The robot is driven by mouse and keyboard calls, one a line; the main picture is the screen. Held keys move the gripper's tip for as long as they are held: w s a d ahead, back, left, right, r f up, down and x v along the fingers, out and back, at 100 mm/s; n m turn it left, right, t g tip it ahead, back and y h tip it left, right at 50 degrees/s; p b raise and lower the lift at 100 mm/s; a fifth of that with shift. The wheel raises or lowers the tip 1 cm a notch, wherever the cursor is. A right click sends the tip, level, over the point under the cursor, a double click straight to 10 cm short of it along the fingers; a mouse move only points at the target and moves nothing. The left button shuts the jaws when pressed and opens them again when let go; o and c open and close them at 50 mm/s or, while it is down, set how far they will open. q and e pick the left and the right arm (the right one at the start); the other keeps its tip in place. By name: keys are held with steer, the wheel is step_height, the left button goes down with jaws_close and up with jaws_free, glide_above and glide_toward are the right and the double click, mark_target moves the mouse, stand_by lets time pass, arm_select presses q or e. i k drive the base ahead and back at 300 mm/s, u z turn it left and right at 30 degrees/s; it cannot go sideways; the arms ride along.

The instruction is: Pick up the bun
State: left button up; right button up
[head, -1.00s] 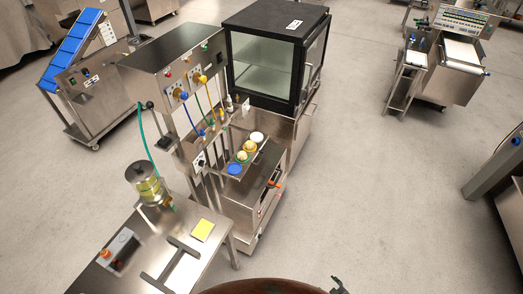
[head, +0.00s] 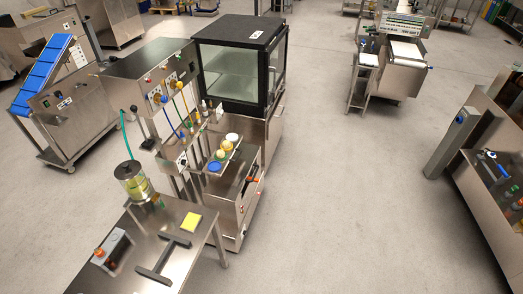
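Several small round things sit in a row on the front ledge of the steel dough machine (head: 150,75). A tan, bun-like ball (head: 227,146) is in the row, with a yellowish one (head: 220,154) just in front of it. A white round piece (head: 232,137) is behind them and a blue round piece (head: 214,166) in front. They are too small to tell for sure which is the bun. Neither of my grippers shows in the head view.
A black glass-doored cabinet (head: 240,62) stands behind the row. A steel table (head: 195,255) with a yellow pad (head: 191,222) is at front left. A blue conveyor (head: 40,75) is far left, and a steel counter (head: 490,190) far right. The floor at centre right is clear.

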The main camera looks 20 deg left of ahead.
mark_target(227, 145)
steer(key=i, duration=0.85)
steer(key=u, duration=0.85)
steer(key=i, duration=0.9)
steer(key=u, duration=0.95)
